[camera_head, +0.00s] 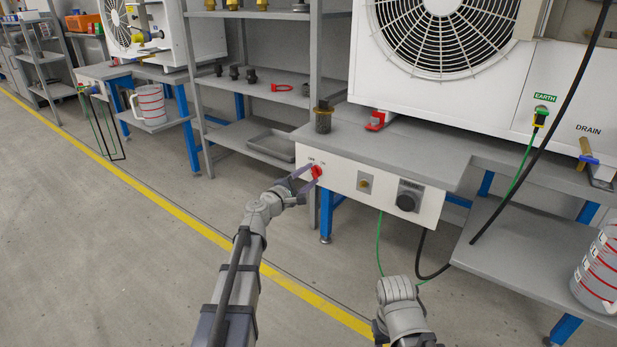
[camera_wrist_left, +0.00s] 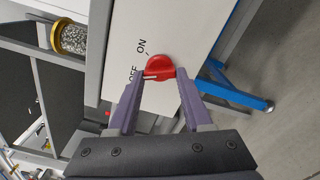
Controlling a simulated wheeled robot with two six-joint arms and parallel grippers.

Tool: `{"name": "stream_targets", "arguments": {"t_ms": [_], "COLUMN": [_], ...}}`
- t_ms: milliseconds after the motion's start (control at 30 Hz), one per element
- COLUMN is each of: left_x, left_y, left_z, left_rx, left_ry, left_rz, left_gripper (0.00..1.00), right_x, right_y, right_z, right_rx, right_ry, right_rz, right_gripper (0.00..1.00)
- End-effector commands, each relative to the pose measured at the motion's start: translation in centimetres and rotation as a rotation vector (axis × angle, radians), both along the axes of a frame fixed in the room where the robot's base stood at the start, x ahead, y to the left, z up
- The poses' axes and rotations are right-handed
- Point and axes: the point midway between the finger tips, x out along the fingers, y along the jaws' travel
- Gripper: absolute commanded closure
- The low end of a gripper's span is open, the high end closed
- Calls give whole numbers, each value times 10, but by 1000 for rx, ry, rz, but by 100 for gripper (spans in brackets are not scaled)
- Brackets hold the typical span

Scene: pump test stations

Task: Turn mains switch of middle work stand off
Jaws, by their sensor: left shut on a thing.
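The red mains switch (camera_head: 317,172) is a rotary knob at the left end of the white front panel (camera_head: 342,178) of the middle work stand. My left gripper (camera_head: 304,180) is shut on the knob, with one finger on either side. In the left wrist view the red knob (camera_wrist_left: 159,67) sits between the fingertips (camera_wrist_left: 155,75), beside the printed words ON and OFF. Its white mark appears to be on the side towards OFF. My right gripper (camera_head: 396,290) is low in the head view, away from the stand; its fingers cannot be made out.
Green and black cables hang below and to the right. A measuring jug (camera_head: 600,270) is at the right. The floor at the left is clear.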

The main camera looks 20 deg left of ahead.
Motion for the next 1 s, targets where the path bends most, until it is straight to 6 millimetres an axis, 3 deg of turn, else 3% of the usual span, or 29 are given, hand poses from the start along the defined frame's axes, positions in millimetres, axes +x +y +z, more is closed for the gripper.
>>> {"name": "stream_targets", "arguments": {"t_ms": [800, 833, 1000], "left_x": [0, 0, 0], "left_y": [0, 0, 0], "left_z": [-1, -1, -1], "left_rx": [-99, -99, -98], "left_ry": [36, 36, 36], "left_rz": [1, 1, 1], "left_gripper": [100, 47, 28], "right_x": [0, 0, 0], "right_y": [0, 0, 0], "right_z": [-1, -1, 0], "right_rx": [0, 0, 0], "right_ry": [0, 0, 0], "right_rz": [0, 0, 0], "right_gripper": [50, 50, 50]}}
